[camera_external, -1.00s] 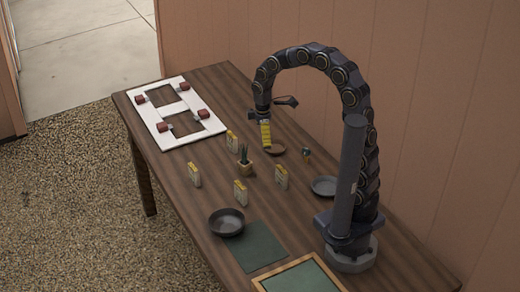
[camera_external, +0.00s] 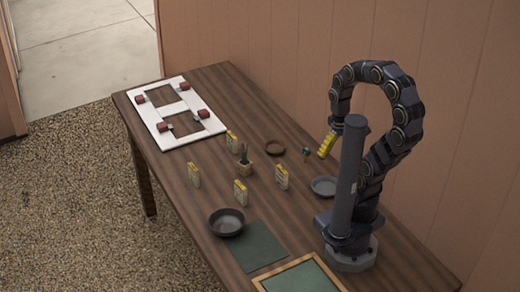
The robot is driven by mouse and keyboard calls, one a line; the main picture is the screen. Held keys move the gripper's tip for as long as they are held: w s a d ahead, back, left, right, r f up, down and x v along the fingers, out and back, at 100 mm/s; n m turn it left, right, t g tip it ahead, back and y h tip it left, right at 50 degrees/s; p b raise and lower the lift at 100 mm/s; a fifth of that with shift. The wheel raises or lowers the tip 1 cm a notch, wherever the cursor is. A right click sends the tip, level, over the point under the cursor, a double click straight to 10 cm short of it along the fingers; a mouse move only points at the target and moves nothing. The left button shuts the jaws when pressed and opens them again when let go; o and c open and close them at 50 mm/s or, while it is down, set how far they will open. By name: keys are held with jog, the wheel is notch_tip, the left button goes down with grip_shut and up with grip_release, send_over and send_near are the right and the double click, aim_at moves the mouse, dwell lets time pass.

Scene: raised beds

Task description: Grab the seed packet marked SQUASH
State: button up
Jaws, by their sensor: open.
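Several small upright packets with yellow tops stand on the wooden table: one at the left (camera_external: 194,175), one in front (camera_external: 240,192), one at the right (camera_external: 281,177) and one at the back (camera_external: 232,141). Their lettering is too small to read, so I cannot tell which is marked SQUASH. My gripper (camera_external: 326,146), with yellow at its end, hangs in the air to the right of the packets, tilted down to the left. It is open, with nothing visible in it, and apart from every packet. My upright column hides part of the arm.
A wooden holder (camera_external: 244,168) with dark items stands among the packets. A brown ring-like dish (camera_external: 275,148), a small blue-topped item (camera_external: 306,155), a grey dish (camera_external: 324,187) and a dark bowl (camera_external: 226,222) are nearby. A white frame with red blocks (camera_external: 161,128) lies at the far end.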

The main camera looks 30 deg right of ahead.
jog(key=shift+c, duration=0.2)
jog(key=m+y, duration=1.4)
jog(key=m, duration=0.3)
send_over(238, 193)
jog(key=d, duration=0.4)
notch_tip(238, 193, down, 20)
jog(key=shift+t+h, duration=0.3)
jog(key=shift+t, duration=0.1)
jog(key=f, duration=0.7)
jog(key=shift+a, duration=0.2)
jog(key=x, duration=0.5)
jog(key=shift+r, duration=0.1)
jog(key=c, duration=1.1)
